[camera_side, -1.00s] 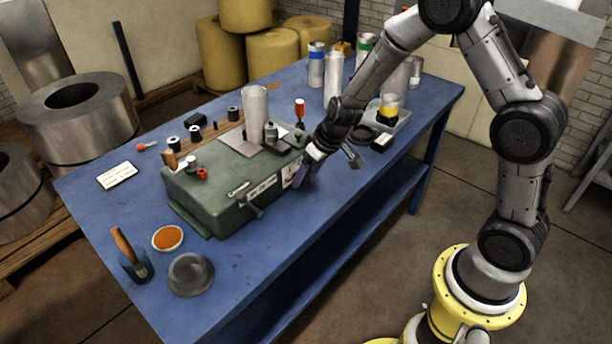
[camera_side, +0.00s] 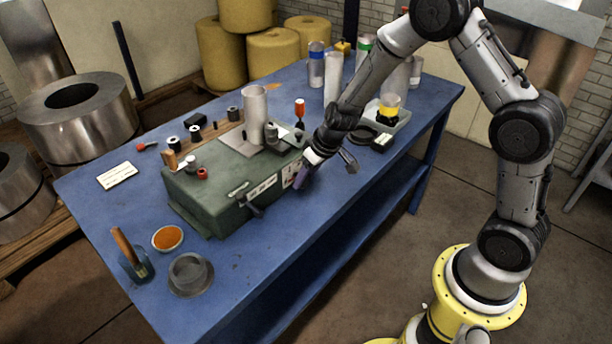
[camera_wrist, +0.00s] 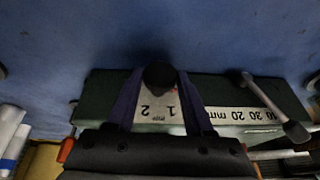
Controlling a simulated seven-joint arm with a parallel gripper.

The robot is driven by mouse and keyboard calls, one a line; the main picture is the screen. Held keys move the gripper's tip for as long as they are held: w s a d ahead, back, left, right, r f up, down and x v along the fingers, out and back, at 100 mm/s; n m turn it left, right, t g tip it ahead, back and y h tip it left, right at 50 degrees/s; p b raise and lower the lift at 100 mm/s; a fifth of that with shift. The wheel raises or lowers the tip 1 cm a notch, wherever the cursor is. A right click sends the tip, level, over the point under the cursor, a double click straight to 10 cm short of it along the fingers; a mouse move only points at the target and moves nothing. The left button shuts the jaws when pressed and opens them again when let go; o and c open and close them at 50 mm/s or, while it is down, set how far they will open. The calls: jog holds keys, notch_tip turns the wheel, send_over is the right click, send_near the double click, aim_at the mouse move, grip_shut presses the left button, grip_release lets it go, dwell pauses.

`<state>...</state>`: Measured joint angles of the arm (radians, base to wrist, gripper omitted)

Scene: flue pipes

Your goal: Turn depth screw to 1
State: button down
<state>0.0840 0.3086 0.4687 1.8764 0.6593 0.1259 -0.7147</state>
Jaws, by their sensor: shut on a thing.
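The depth screw shows as a black round knob (camera_wrist: 160,75) in the wrist view, on the end of the green machine (camera_side: 235,185). Behind it is a pale scale plate (camera_wrist: 157,108) with the figures 1 and 2, upside down in this view. My gripper (camera_wrist: 163,88) is shut on the knob, one purple finger on each side. In the side view my gripper (camera_side: 301,178) is at the machine's right end and hides the knob. Which figure the knob's setting matches cannot be told.
A metal pipe (camera_side: 254,108) stands on top. A tray with a yellow-banded jar (camera_side: 390,104) stands behind my wrist. The blue table's (camera_side: 330,215) front right is clear.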

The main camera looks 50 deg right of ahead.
jog(key=shift+d+y, duration=0.15)
jog(key=shift+y, duration=0.45)
jog(key=y, duration=0.1)
jog(key=m+y, duration=0.1)
jog(key=y, duration=0.1)
jog(key=shift+d+f+y, duration=0.15)
jog(key=shift+d+y, duration=0.15)
jog(key=shift+d, duration=0.1)
jog(key=y, duration=0.2)
jog(key=m+y, duration=0.1)
jog(key=y, duration=0.2)
jog(key=shift+d+f+m+t+y, duration=0.25)
jog(key=shift+m+t+y, duration=0.05)
jog(key=shift+t, duration=0.1)
dwell(0.4)
jog(key=shift+c, duration=1.6)
grip_release()
